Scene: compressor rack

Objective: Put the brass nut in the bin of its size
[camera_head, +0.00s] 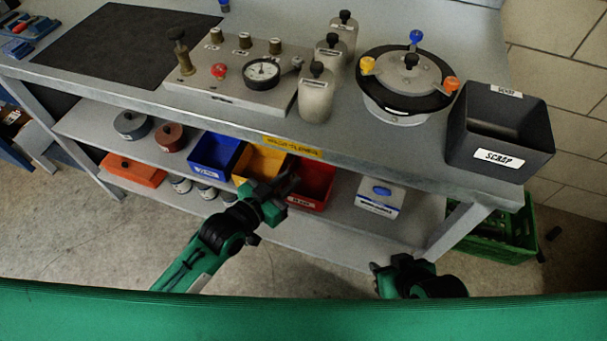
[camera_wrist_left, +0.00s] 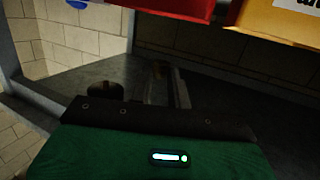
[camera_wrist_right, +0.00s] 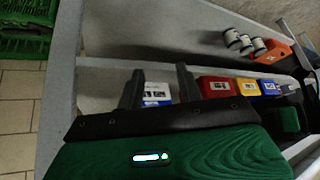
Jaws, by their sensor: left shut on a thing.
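My left gripper (camera_head: 288,184) is in front of the yellow bin (camera_head: 259,161) and the red bin (camera_head: 318,176), at the lower shelf's front. It is shut on a small, dim brownish thing between its fingers (camera_wrist_left: 160,85), which I take for the brass nut; its shape is too dark to make out. The blue bin (camera_head: 214,153) stands left of the yellow one. Labels on the bin fronts are too small to read. In the left wrist view, the red bin (camera_wrist_left: 170,8) and yellow bin (camera_wrist_left: 285,22) show at the top. My right gripper (camera_wrist_right: 158,85) is open and empty, lower right.
Cans and an orange case (camera_head: 132,170) are left. Above are the bench top, a gauge block (camera_head: 230,75), a round pot (camera_head: 405,90) and the scrap bin (camera_head: 500,130). A green crate (camera_head: 500,235) stands on the floor.

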